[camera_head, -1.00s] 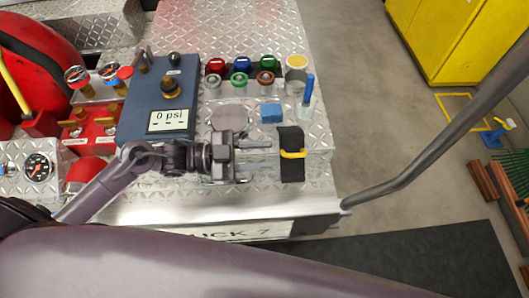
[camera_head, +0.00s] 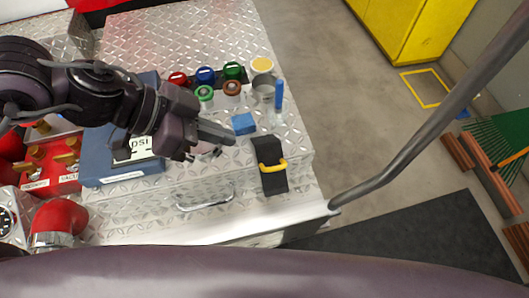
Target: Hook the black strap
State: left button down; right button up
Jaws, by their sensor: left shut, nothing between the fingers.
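The black strap (camera_head: 275,183) hangs over the front edge of the metal tread-plate bumper (camera_head: 225,223). A yellow hook or handle (camera_head: 273,167) lies across the strap. My left gripper (camera_head: 228,136) is shut and empty, with its fingers pointing right. In the picture its tips are up and to the left of the strap, apart from it. My left arm hides much of the blue gauge panel (camera_head: 104,166). My right gripper does not show.
A blue block (camera_head: 243,123) sits just beyond the strap. Behind it stand a metal cup (camera_head: 264,86), a blue marker (camera_head: 279,96) and several coloured caps (camera_head: 205,75). A grey rail (camera_head: 420,125) rises at the right. A drawer handle (camera_head: 205,201) is on the front face.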

pick_arm(q)
jog(key=p, duration=0.1)
send_over(281, 165)
jog(key=a, duration=0.3)
jog(key=f, duration=0.6)
jog(key=shift+s+a+f, duration=0.1)
jog(key=shift+s+f, duration=0.1)
jog(key=shift+s, duration=0.05)
notch_tip(281, 165, down, 3)
jog(key=shift+r, duration=0.1)
jog(key=shift+s+f, duration=0.15)
jog(key=shift+f, duration=0.45)
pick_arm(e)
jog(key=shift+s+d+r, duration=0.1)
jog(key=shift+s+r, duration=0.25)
pick_arm(q)
jog(key=shift+f, duration=0.1)
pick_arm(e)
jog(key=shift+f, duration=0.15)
